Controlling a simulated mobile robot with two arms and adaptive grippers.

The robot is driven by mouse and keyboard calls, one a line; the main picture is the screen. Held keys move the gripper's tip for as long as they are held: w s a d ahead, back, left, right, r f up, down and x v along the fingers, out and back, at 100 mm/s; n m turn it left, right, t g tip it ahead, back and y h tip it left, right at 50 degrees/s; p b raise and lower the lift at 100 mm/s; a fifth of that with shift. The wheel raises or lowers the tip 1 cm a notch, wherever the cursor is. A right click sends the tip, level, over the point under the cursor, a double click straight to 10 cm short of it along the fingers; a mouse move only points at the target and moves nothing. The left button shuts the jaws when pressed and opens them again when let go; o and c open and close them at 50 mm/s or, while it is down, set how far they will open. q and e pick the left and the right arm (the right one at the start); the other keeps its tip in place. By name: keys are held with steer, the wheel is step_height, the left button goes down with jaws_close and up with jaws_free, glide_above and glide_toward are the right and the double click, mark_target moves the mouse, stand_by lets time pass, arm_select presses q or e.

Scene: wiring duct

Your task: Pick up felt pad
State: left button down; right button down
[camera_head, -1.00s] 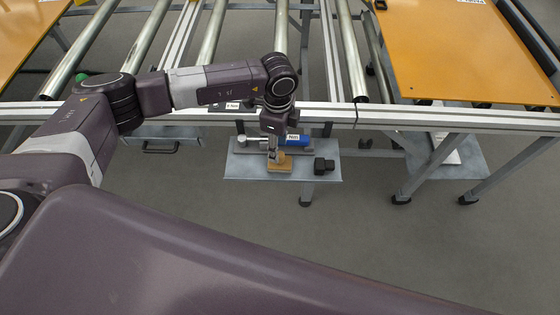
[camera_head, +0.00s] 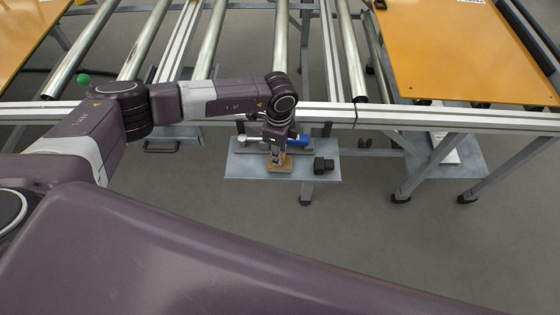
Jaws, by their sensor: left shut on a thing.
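The felt pad (camera_head: 287,166) looks like a small tan block at the front middle of the grey shelf below the roller frame. My left gripper (camera_head: 279,160) points down at it from above and is shut on it. The fingers hide part of the pad, and I cannot tell whether it is clear of the shelf. My right gripper is not in view.
The small grey shelf (camera_head: 245,169) also bears a blue-handled tool (camera_head: 293,142) behind my gripper and a black block (camera_head: 323,165) to the right. The frame's front rail (camera_head: 430,119) runs above and behind the shelf. Open floor lies in front.

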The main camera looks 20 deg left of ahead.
arm_select(q)
steer(key=shift+r, duration=0.45)
step_height(320, 180, up, 19)
steer(key=b, duration=0.1)
steer(key=shift+b, duration=0.35)
steer(key=shift+r, duration=0.1)
steer(key=c, duration=2.5)
jaws_free()
jaws_close()
